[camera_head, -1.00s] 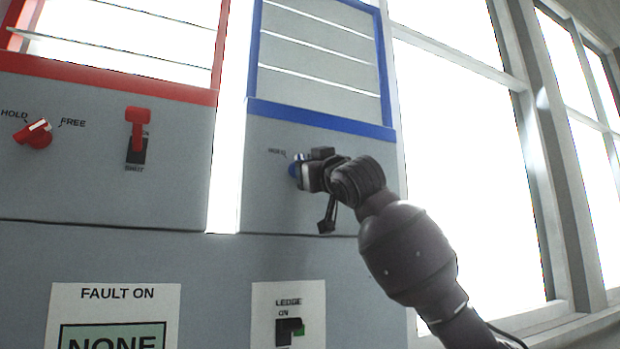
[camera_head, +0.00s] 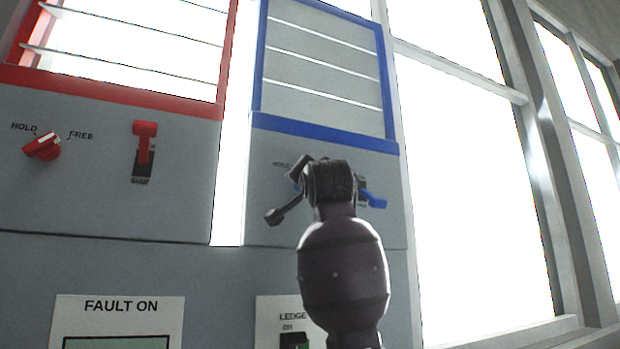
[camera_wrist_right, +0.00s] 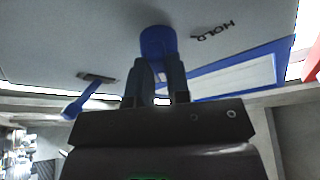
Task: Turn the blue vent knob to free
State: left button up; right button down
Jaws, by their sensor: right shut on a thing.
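The blue vent knob (camera_wrist_right: 157,42) sits on the grey panel under the blue-framed vent. In the right wrist view my right gripper (camera_wrist_right: 156,75) is shut on it, with a finger on either side. In the head view my gripper (camera_head: 301,182) and wrist hide nearly all of this knob. The HOLD label (camera_head: 281,165) shows at its upper left; a FREE label for it is hidden, so I cannot tell where the knob points. My left gripper is not in view.
A blue lever (camera_head: 374,199) stands just right of my wrist; it also shows in the right wrist view (camera_wrist_right: 78,106). A red knob (camera_head: 42,146) and red lever (camera_head: 144,140) are on the left panel. A FAULT ON sign (camera_head: 120,306) and LEDGE switch (camera_head: 295,341) are below.

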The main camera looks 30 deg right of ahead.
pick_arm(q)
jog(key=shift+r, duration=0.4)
pick_arm(e)
jog(key=shift+s+r+m+g+h, duration=0.1)
jog(key=shift+r+m+g+h, duration=0.15)
jog(key=shift+m, duration=0.45)
jog(key=shift+s+r+m+g+h, duration=0.15)
jog(key=shift+r+m+h, duration=0.15)
jog(key=shift+m, duration=0.4)
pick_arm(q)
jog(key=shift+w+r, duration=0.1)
pick_arm(e)
jog(key=c, duration=1.4)
grip_release()
jog(key=shift+o, duration=1.1)
jog(key=shift+w+f, duration=0.15)
jog(key=shift+w, duration=0.1)
jog(key=shift+o, duration=0.5)
jog(key=shift+f, duration=0.15)
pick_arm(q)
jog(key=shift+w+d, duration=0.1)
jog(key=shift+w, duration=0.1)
pick_arm(e)
jog(key=shift+w+f, duration=0.15)
jog(key=shift+w, duration=0.05)
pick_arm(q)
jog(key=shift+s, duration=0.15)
pick_arm(e)
jog(key=shift+s, duration=0.1)
